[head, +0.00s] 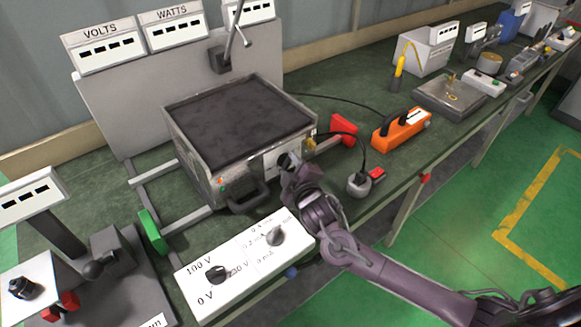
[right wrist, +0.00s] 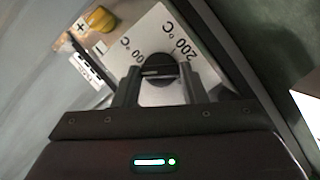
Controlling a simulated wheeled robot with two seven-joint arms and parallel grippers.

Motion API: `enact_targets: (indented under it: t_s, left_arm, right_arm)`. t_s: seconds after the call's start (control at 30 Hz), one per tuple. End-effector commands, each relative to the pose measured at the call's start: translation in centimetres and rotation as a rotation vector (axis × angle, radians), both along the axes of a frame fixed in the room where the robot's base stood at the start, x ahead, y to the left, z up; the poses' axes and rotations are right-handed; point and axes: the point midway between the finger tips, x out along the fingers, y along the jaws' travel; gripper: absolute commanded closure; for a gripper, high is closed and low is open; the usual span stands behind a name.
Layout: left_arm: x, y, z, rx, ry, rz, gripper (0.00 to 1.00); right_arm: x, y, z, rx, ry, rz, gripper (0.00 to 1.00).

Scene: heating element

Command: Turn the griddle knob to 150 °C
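The griddle (head: 240,125) is a metal box with a dark flat top, standing on the bench. Its black round griddle knob (right wrist: 158,70) shows in the right wrist view on a white panel, with "200 °C" at its upper right and a partly hidden "00 °C" label at its upper left. A pale line runs roughly sideways across the knob. My right gripper (right wrist: 160,78) has one finger on each side of the knob, close against its edges with no clear gap. In the head view the right gripper (head: 287,165) is at the griddle's front and hides the knob. My left gripper is out of view.
A white panel with two black knobs (head: 205,295) lies in front of the griddle. A yellow terminal (right wrist: 100,19) is near the knob. A grey weight-like object with a cable (head: 358,185) and an orange power strip (head: 402,128) are to the right.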

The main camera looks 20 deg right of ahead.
Motion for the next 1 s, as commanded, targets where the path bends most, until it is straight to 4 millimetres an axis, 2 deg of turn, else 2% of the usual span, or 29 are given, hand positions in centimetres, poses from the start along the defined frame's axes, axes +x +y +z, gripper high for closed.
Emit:
enact_targets:
  t_s: [0.03,0.13,0.37,0.57,1.0]
  left_arm:
    - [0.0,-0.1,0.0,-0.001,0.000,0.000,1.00]
    - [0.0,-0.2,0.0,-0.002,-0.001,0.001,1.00]
    - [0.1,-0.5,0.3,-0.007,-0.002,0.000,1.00]
    - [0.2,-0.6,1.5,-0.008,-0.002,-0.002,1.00]
    - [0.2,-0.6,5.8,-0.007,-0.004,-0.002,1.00]
  right_arm:
    - [0.0,0.0,0.0,-0.001,0.001,0.001,0.71]
    - [0.0,0.0,-0.1,-0.001,0.001,0.001,0.84]
    - [0.0,0.0,0.0,0.016,0.008,0.000,0.85]
    - [0.0,-0.1,0.3,0.088,0.036,-0.001,0.85]
    - [0.1,-0.4,0.6,0.443,0.166,-0.004,0.85]
